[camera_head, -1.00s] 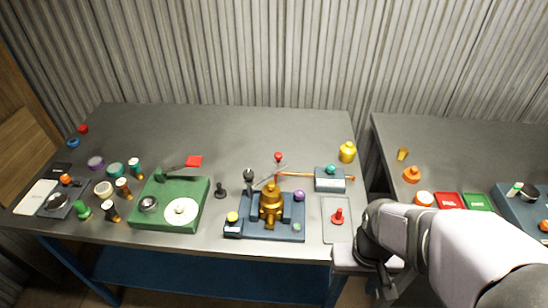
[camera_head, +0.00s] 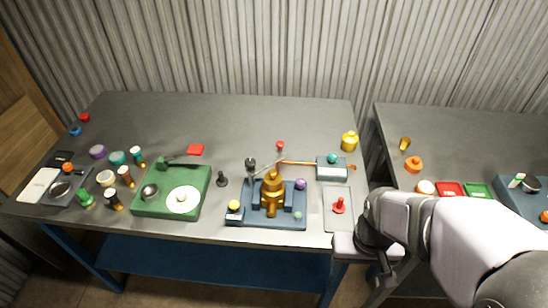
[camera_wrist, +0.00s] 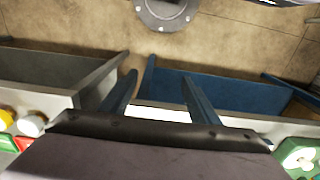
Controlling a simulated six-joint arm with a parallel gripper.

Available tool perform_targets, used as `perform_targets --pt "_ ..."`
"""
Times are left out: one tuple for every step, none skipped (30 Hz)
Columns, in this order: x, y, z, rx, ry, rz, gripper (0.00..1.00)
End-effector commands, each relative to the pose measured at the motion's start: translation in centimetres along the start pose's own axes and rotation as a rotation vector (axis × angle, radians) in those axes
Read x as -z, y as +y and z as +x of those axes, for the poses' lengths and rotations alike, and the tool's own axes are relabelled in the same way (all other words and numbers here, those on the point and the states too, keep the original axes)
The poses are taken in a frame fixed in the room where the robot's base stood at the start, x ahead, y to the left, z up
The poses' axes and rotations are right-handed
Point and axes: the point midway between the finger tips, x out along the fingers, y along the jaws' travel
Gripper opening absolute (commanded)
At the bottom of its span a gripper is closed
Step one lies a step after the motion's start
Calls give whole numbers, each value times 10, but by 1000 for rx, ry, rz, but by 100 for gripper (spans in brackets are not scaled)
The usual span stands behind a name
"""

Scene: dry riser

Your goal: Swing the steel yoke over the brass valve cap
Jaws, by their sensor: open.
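The brass valve (camera_head: 271,190) stands upright on a blue-grey base (camera_head: 240,218) near the front middle of the left table. Thin grey steel bars (camera_head: 266,164), which look like the yoke, slant up behind the valve cap beside a red knob (camera_head: 280,145). They appear behind the cap, not over it; their exact shape is too small to tell. My gripper (camera_head: 386,270) hangs low by the gap between the tables, right of and apart from the valve. In the wrist view my gripper (camera_wrist: 161,76) is open and empty, above the floor and table edges.
A blue-grey box with a teal knob (camera_head: 332,159) and copper rod stands right of the valve. A red plunger (camera_head: 339,206) on a grey plate is between valve and gripper. A green base (camera_head: 205,180) lies left. The back of the left table is mostly clear.

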Motion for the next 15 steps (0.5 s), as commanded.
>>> perform_targets --pt "0 0 0 0 0 0 56" --pt "0 0 0 0 0 0 56" --pt "0 0 0 0 0 0 56" --pt "0 0 0 0 0 0 51" --pt "0 0 0 0 0 0 44" --pt "1 0 -1 0 1 -1 38" --pt "3 -1 -2 0 3 -3 38" --pt "6 -1 -3 1 5 -5 38" --pt "10 -2 -5 1 9 -10 38" --pt "15 -3 -8 1 14 -15 38" --pt "22 -4 -10 2 20 -21 38" --pt "32 -7 -15 3 30 -31 38" --pt "41 -9 -19 4 39 -39 38" --pt "51 -11 -24 5 48 -49 38" --pt "67 -16 -30 8 63 -64 38"
